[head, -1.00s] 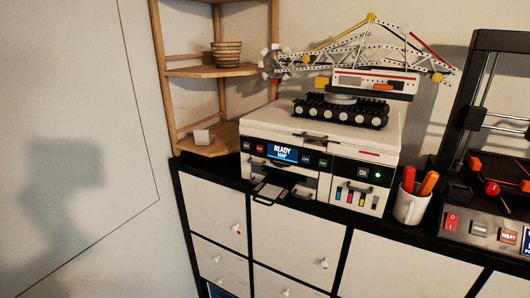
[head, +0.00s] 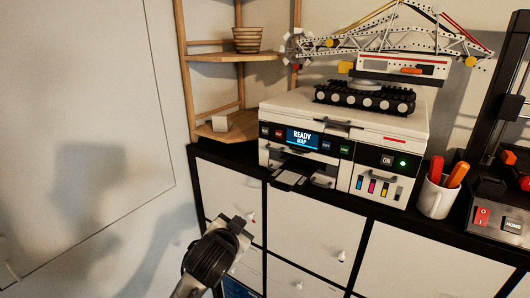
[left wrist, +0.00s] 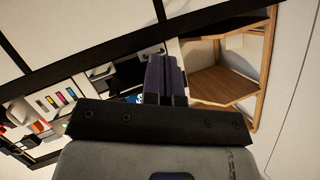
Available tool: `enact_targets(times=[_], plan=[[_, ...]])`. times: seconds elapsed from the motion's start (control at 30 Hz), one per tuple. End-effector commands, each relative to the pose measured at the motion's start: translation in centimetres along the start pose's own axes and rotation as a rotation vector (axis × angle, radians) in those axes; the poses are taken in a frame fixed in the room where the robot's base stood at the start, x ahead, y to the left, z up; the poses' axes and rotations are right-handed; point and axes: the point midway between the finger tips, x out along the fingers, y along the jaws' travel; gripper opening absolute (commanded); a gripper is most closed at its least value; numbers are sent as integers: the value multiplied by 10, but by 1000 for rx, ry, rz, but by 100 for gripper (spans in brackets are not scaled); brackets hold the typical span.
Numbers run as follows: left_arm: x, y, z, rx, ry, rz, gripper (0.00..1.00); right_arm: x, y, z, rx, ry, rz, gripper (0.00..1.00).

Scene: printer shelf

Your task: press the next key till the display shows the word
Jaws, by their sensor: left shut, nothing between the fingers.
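The white printer (head: 345,150) stands on the black-topped cabinet in the head view. Its lit display (head: 302,138) reads READY with a smaller word, seemingly MAP, below it. Small dark keys sit on both sides of the display; the key labels (head: 326,146) are too small to read surely. My left gripper (head: 244,222) is low in front of the cabinet doors, below and left of the printer, apart from it. In the left wrist view its fingers (left wrist: 165,78) are together and empty, and they hide part of the printer front. My right gripper is not in view.
A toy crane (head: 385,80) stands on the printer. A paper tray (head: 290,178) juts out from its front. A mug with red and orange tools (head: 437,195) and a 3D printer are at the right. A wooden corner shelf (head: 215,57) is at the left.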

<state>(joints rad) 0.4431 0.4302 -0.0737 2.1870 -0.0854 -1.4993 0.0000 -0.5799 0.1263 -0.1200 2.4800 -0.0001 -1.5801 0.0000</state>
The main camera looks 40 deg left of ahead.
Motion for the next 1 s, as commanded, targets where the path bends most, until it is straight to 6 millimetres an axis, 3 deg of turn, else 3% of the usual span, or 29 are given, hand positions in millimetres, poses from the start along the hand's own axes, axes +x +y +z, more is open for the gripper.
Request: enact_targets(times=[0.1,0.3,0.4,0.5,0.6,0.77,1.0], plan=[[21,-44,-35,-3,82,-115,0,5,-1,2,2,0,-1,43],[48,-119,-86,23,244,-305,0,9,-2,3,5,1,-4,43],[64,-153,-104,71,340,-397,0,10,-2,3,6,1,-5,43],[80,-171,-109,140,422,-452,0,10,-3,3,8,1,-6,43],[94,-179,-112,218,509,-483,0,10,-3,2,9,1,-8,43],[108,-173,-119,340,670,-488,0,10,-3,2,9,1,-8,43],[102,-147,-134,502,934,-443,0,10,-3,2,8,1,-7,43]])
